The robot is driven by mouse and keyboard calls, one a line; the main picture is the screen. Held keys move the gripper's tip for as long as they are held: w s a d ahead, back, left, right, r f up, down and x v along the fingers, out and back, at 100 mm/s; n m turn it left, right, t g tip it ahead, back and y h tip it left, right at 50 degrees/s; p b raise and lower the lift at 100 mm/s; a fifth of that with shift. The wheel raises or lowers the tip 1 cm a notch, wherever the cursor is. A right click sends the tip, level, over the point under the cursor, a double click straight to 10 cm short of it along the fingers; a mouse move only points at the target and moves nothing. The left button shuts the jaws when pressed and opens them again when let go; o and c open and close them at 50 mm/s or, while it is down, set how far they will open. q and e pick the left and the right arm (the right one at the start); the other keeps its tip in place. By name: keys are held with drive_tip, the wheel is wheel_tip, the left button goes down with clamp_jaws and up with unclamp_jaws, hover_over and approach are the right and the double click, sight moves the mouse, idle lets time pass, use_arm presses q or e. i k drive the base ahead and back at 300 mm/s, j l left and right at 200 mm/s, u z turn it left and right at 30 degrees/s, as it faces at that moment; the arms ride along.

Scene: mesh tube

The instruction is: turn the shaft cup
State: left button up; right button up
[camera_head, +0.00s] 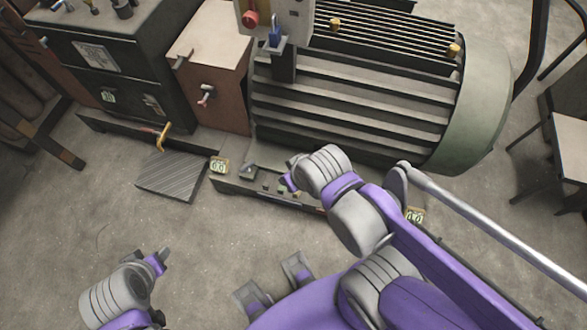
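I cannot tell for sure which part is the shaft cup. A large ribbed motor (350,105) with a rounded green end cover (478,108) fills the upper middle and right. My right gripper (289,176) is low in front of the motor, near the left part of its base, and points left. Its wrist hides part of the motor's lower edge. My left gripper (161,257) is at the lower left over bare floor, apart from the machines. The fingers of both grippers are too small and angled to show whether they are open or shut.
A ridged plate (172,175) lies on the floor in front. A stool (570,145) stands right. The lower-left floor is clear.

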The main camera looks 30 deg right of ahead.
sight(335, 24)
drive_tip(key=z, duration=1.85)
